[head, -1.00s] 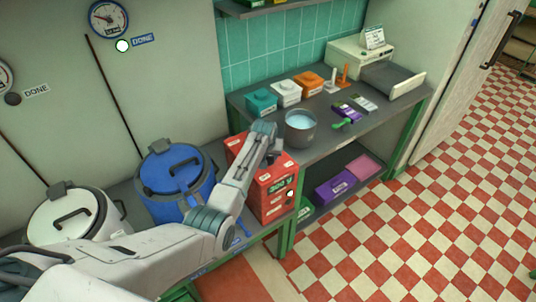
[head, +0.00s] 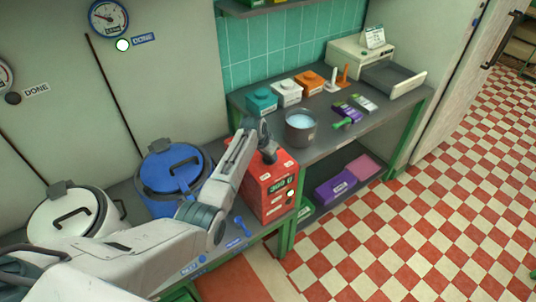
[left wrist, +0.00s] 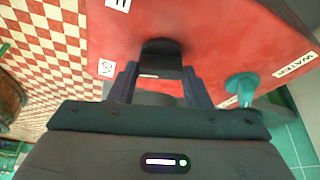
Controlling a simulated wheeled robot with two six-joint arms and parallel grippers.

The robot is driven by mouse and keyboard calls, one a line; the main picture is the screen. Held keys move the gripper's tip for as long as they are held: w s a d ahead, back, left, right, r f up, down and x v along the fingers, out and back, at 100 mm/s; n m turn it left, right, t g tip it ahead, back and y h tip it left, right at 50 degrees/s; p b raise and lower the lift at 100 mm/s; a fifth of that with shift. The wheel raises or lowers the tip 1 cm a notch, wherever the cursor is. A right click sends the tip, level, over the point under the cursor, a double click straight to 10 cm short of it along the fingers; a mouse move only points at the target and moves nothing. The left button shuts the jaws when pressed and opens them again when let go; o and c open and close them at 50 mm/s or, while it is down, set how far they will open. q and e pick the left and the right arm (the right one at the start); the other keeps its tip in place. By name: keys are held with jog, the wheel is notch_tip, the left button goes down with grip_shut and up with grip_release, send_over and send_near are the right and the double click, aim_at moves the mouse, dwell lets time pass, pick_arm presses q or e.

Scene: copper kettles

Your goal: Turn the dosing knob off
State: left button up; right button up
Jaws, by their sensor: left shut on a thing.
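The red dosing box (head: 268,192) stands on the bench right of the blue kettle, with a lit display on its front. In the left wrist view, a black knob (left wrist: 160,50) sits on the box's red top (left wrist: 215,35). My left gripper (head: 268,155) is at the top of the box. In the left wrist view its two fingers (left wrist: 160,78) are shut on the black knob, one on each side. A teal knob (left wrist: 241,85) stands apart to the right, near a WATER label. The fingers partly hide the black knob's near side. My right gripper is not in view.
A blue-lidded kettle (head: 171,172) and a white kettle (head: 72,217) stand left of the box. A metal pot (head: 300,127), teal, white and orange boxes and a scale stand on the back bench.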

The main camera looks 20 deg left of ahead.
pick_arm(q)
jog(key=m+h+b, duration=0.1)
jog(key=m, duration=0.1)
jog(key=shift+w+a+f+m+g, duration=0.1)
jog(key=shift+m+g, duration=0.2)
jog(key=shift+m, duration=0.1)
jog(key=m+b, duration=0.2)
jog(key=shift+a+m+g+h, duration=0.1)
jog(key=shift+m+g+h, duration=0.3)
jog(key=m+g+b, duration=0.1)
jog(key=m+b, duration=0.2)
jog(key=shift+w+f+m+h, duration=0.1)
jog(key=shift+m+h, duration=0.2)
jog(key=shift+h, duration=0.1)
jog(key=shift+w+r+m+g+b, duration=0.15)
jog(key=shift+m+g+b, duration=0.55)
jog(key=shift+m+b, duration=1.1)
jog(key=shift+r, duration=0.1)
jog(key=o, duration=1)
